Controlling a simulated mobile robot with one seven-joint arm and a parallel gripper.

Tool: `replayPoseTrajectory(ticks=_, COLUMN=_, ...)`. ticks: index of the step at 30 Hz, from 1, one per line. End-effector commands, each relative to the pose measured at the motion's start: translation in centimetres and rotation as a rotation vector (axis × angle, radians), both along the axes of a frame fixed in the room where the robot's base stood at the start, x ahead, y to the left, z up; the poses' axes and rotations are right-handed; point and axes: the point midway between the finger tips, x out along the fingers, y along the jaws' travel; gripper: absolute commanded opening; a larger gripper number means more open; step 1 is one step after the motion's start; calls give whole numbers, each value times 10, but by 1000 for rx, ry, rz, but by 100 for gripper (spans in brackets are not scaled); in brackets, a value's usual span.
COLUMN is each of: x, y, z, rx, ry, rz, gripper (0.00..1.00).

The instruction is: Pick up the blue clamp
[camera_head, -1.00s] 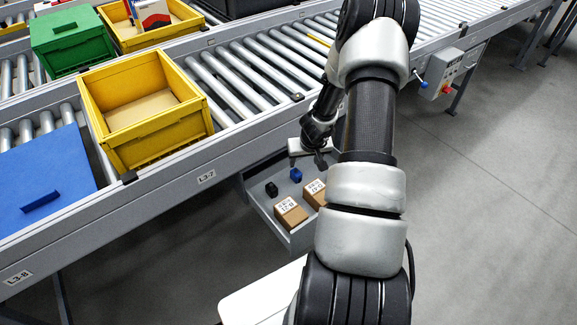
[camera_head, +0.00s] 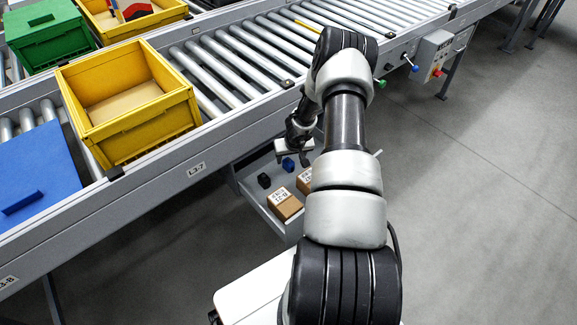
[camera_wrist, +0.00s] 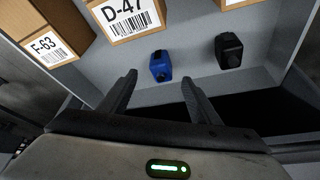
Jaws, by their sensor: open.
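The blue clamp (camera_head: 288,164) is a small blue block lying in a grey tray (camera_head: 262,207) under the conveyor. In the wrist view the blue clamp (camera_wrist: 160,66) lies on the tray floor, beyond and roughly between my fingertips. My gripper (camera_wrist: 158,80) is open and empty, its two dark fingers apart and not touching the clamp. In the head view my gripper (camera_head: 304,160) hangs above the tray, close to the clamp and partly hidden by my arm.
A black clamp-like piece (camera_wrist: 229,50) lies right of the blue clamp. Cardboard boxes labelled D-47 (camera_wrist: 125,19) and F-63 (camera_wrist: 50,45) stand in the tray. The conveyor rollers (camera_head: 240,62) run above, carrying a yellow bin (camera_head: 130,125). The floor at right is clear.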

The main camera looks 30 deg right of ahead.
Motion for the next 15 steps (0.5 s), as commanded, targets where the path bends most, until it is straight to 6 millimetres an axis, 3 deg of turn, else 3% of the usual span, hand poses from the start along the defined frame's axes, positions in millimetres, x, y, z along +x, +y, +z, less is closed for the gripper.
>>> replayPoseTrajectory(ticks=9, x=19, y=-2, z=-38, rx=3, ry=-1, rz=-4, gripper=57)
replayPoseTrajectory(ticks=15, x=23, y=-3, z=-44, rx=1, ry=0, rz=-1, gripper=57)
